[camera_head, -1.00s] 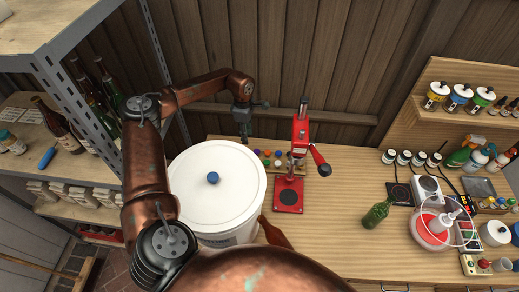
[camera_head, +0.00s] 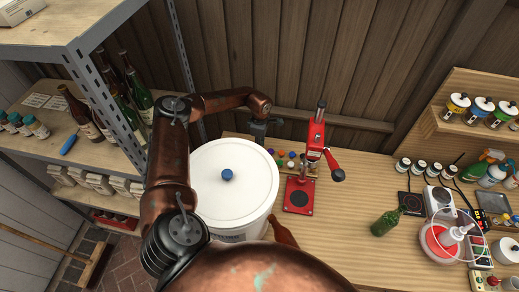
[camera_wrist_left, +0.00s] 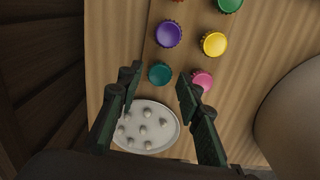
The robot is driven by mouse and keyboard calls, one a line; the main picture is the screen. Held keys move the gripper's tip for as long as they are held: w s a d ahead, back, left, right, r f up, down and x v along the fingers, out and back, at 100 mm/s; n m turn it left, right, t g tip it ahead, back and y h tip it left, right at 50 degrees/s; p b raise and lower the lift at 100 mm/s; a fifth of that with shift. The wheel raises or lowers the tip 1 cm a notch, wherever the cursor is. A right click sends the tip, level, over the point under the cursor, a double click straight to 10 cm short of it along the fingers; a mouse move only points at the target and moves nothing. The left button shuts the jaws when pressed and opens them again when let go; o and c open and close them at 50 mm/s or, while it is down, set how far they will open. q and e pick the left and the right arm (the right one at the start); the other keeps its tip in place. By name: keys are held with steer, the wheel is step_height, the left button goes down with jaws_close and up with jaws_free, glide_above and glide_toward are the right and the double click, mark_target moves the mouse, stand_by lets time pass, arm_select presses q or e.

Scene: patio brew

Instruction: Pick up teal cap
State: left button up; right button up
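The teal cap (camera_wrist_left: 160,73) lies on the wooden bench top in the left wrist view, just above a pale dish (camera_wrist_left: 168,117) of small whitish balls. My left gripper (camera_wrist_left: 158,82) is open over it, and the cap shows between the two separated fingertips with nothing held. In the head view my left gripper (camera_head: 258,138) points down behind the white bucket, to the left of the row of caps. I cannot pick out the teal cap there. My right gripper is not in view.
A purple cap (camera_wrist_left: 168,34), a yellow cap (camera_wrist_left: 214,43) and a pink cap (camera_wrist_left: 202,80) lie close by. A white lidded bucket (camera_head: 235,195) stands in front. A red capping press (camera_head: 301,194) stands to the right. A green bottle (camera_head: 386,221) lies farther right.

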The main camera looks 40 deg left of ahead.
arm_select(q)
steer(key=shift+f, duration=0.25)
stand_by(0.4)
steer(key=shift+c, duration=0.7)
steer(key=c, duration=0.3)
